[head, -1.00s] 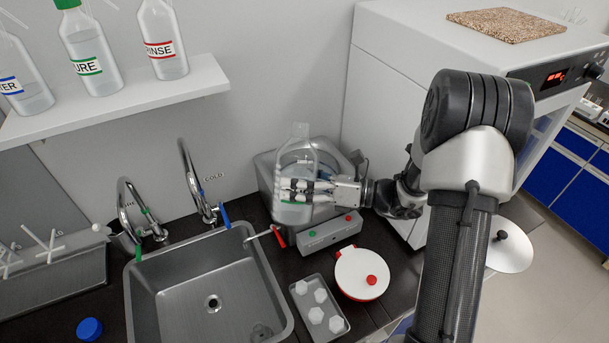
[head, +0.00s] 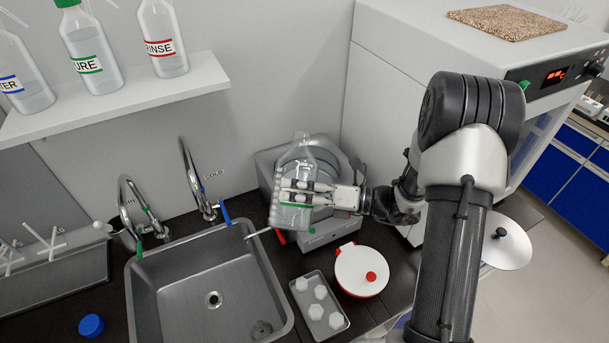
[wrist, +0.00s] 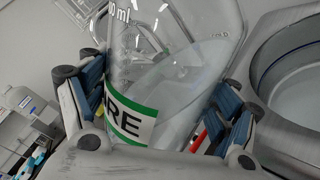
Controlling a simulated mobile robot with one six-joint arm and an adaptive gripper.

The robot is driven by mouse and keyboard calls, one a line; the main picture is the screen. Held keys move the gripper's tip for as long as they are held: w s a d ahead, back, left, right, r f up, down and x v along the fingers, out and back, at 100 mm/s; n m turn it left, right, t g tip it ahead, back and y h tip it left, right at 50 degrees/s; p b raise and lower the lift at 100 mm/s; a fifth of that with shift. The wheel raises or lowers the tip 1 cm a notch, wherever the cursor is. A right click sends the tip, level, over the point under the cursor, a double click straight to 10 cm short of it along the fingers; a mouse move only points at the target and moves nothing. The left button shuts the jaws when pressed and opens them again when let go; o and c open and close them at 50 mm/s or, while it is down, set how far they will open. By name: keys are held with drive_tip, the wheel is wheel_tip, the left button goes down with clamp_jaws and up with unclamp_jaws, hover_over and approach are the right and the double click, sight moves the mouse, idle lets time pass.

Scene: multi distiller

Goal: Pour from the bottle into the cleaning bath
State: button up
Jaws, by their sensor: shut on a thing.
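My gripper (head: 296,190) is shut on a clear bottle (head: 290,215) with a green-edged label. The bottle leans a little, and no cap shows on its neck. In the wrist view the bottle (wrist: 178,75) stands between both fingers, with clear liquid inside and "RE" readable on the label. The cleaning bath (head: 264,170) is a grey box with a round basin, behind the bottle in the head view. Its round rim shows at the right of the wrist view (wrist: 262,70). The bottle and gripper hide part of the basin and front panel.
A steel sink (head: 180,285) with two taps lies left of the bath. A tray of white pieces (head: 337,322) and a white pot with a red knob (head: 352,282) sit in front. A shelf with labelled bottles (head: 120,105) hangs upper left. A large white oven (head: 400,90) stands right.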

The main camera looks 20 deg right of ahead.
drive_tip(key=shift+s+a+f+m, duration=0.25)
drive_tip(key=shift+s+f+m, duration=0.45)
drive_tip(key=shift+m, duration=0.5)
idle(0.8)
drive_tip(key=shift+s+a+r+m+p, duration=0.2)
drive_tip(key=shift+m+p, duration=0.2)
drive_tip(key=shift+m, duration=0.4)
idle(0.6)
drive_tip(key=shift+w+d+r+m+g+p, duration=0.35)
drive_tip(key=shift+m+p, duration=0.45)
drive_tip(key=shift+p, duration=0.85)
drive_tip(key=shift+w+a+f+m+p, duration=0.15)
drive_tip(key=shift+f+m+p, duration=0.4)
drive_tip(key=shift+m+p, duration=0.35)
idle(0.5)
idle(1.5)
